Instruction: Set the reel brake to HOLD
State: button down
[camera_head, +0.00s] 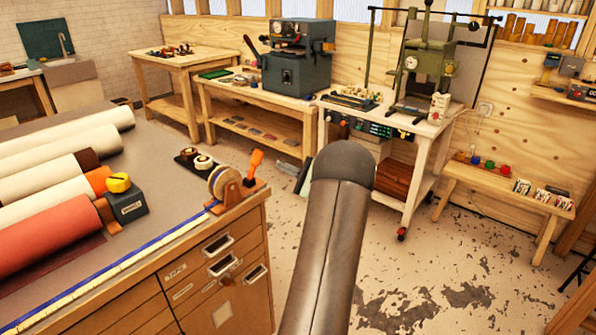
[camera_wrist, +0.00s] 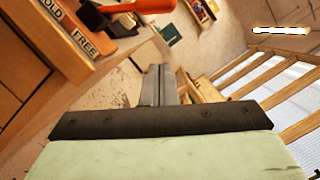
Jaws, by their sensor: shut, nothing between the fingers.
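The reel brake has an orange lever (camera_head: 256,160) at the right corner of the workbench, standing nearly upright with a slight lean to the right. It sits beside a small reel (camera_head: 224,186) on a brown wooden stand. In the wrist view, the orange lever handle (camera_wrist: 140,6) is at the top edge, partly cut off. A HOLD label (camera_wrist: 48,12), partly cut off, and a FREE label (camera_wrist: 85,42) lie on the wooden base. I cannot tell which label the lever is set at. My gripper (camera_wrist: 158,70) is shut and empty, apart from the lever.
The workbench (camera_head: 150,160) carries several foil rolls, including a red roll (camera_head: 45,238), and a black box with a yellow top (camera_head: 125,199). A blue striped strip (camera_head: 110,268) runs along its edge. Machines stand on tables behind. The floor (camera_head: 450,265) right of the bench is open.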

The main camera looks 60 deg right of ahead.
aim_at(254, 165)
jog(key=w+a+r, duration=0.1)
jog(key=w+a+r+p, duration=0.1)
jog(key=w+a, duration=0.1)
jog(key=shift+w+a+r, duration=0.1)
jog(key=shift+a+r, duration=0.15)
dwell(0.4)
